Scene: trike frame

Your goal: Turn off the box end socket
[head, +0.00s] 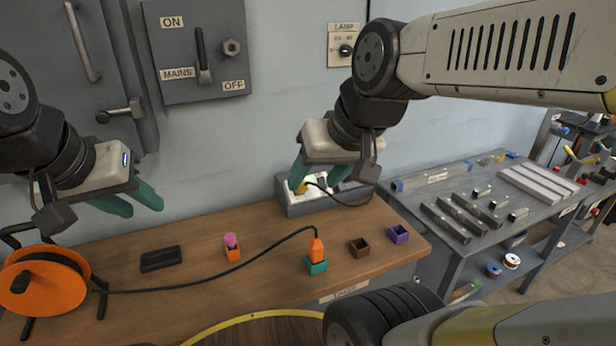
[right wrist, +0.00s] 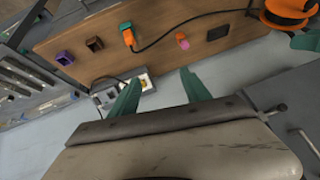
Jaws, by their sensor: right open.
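The grey socket box (head: 285,198) stands at the back of the wooden bench against the wall. Its white top plate carries a yellow part, and a black plug with a cable sits at its right. Which way any switch on it is set cannot be told. My right gripper (head: 318,178) is open and empty just above the box, its green fingers hiding part of the plate. My left gripper (head: 138,203) is open and empty above the bench's left part.
An orange cable reel (head: 45,280) stands at the left; its cable runs to an orange plug (head: 317,250) on a teal block. Small brown (head: 359,247) and purple (head: 398,234) cups, a black block (head: 160,259) and a pink-topped orange block (head: 232,250) stand on the bench. A mains switch panel (head: 195,50) is above.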

